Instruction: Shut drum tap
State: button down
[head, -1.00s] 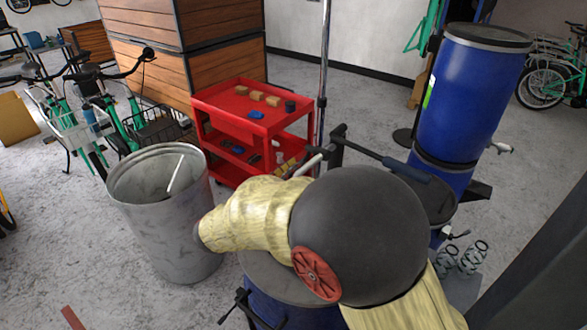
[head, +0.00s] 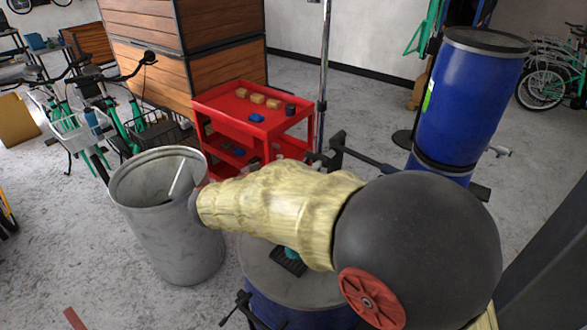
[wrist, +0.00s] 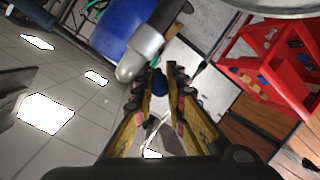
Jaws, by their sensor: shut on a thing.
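In the wrist view, my gripper (wrist: 159,88) has its yellow-and-black fingers closed around a small dark blue piece (wrist: 159,80). The frames do not show clearly whether this piece is the tap's handle. A silver, rounded pipe end (wrist: 139,57) is just left of and above the fingertips, in front of a blue drum (wrist: 118,22). In the head view, a blue drum (head: 472,95) stands upright at the right, with a small silver tap-like fitting (head: 500,151) at its lower right side. My arm hides my gripper there.
A grey metal bin (head: 165,225) stands left of my arm. A red cart (head: 268,133) with small blocks is behind it, beside a pole (head: 323,90). A grey-topped drum (head: 262,272) stands under my arm.

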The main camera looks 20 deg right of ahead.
jog(key=r+y+p, duration=0.1)
jog(key=r+g+y+p, duration=0.1)
jog(key=p, duration=0.1)
jog(key=r+g+y+p, duration=0.1)
jog(key=shift+w+d+r+p, duration=0.2)
jog(key=shift+d+r+p, duration=0.05)
jog(key=shift+p, duration=0.05)
jog(key=y+p, duration=0.1)
jog(key=p, duration=0.1)
jog(key=r+g+p, duration=0.1)
jog(key=r+y+p, duration=0.1)
jog(key=p, duration=0.1)
jog(key=shift+w+d+g+y+p, duration=0.3)
jog(key=shift+d+g, duration=0.1)
jog(key=y+p, duration=0.1)
jog(key=p, duration=0.1)
jog(key=d+r+g+p, duration=0.1)
jog(key=p, duration=0.2)
jog(key=shift+w+g+y, duration=0.3)
jog(key=shift+y, duration=0.1)
jog(key=p, duration=0.2)
jog(key=y+p, duration=0.1)
jog(key=shift+w+d+r+g+p, duration=0.1)
jog(key=shift+w+d+g+p, duration=0.15)
jog(key=shift+g+p, duration=0.15)
jog(key=shift+y, duration=0.3)
jog(key=c, duration=2.1)
grip_release()
jog(key=shift+o, duration=0.2)
